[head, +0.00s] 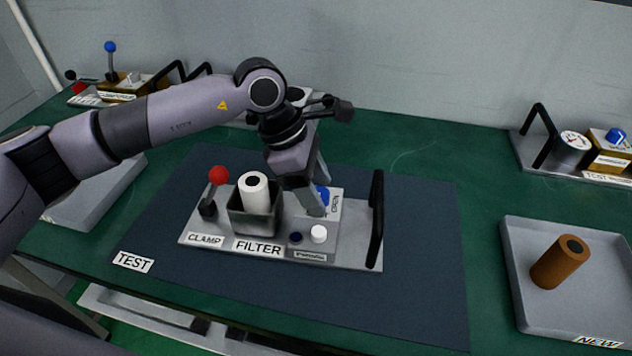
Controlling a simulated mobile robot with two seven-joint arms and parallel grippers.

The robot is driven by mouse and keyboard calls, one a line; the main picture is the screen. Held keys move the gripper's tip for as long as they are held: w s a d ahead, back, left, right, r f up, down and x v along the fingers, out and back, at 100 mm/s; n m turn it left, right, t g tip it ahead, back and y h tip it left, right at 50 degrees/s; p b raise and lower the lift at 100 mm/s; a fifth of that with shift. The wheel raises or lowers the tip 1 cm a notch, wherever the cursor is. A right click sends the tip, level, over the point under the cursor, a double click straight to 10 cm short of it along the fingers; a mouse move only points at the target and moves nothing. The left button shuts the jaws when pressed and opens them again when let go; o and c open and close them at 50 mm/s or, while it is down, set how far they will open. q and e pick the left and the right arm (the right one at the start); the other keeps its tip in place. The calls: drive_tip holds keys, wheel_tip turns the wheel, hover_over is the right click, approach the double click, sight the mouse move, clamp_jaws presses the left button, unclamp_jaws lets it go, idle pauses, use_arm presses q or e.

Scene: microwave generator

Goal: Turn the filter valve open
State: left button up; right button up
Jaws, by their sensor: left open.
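The filter unit stands on a grey base plate (358,256) on the dark test mat. Its valve is a blue knob (325,195) on a grey block right of the filter holder, partly hidden behind my gripper's finger. The knob's exact angle cannot be read. My left gripper (319,202) is open and points down at the blue knob, with its fingers close around or beside it; contact cannot be told. A white filter (254,190) stands upright in the square holder (255,222). My right gripper is not in view.
A red-knobbed clamp lever (218,177) stands left of the filter, and a black handle (376,220) rises at the plate's right end. A white button (319,233) sits in front of the knob. A tray (522,291) with a brown filter (561,262) lies right.

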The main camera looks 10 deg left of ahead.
use_arm(q)
drive_tip(key=c, duration=1)
drive_tip(key=shift+c, duration=0.2)
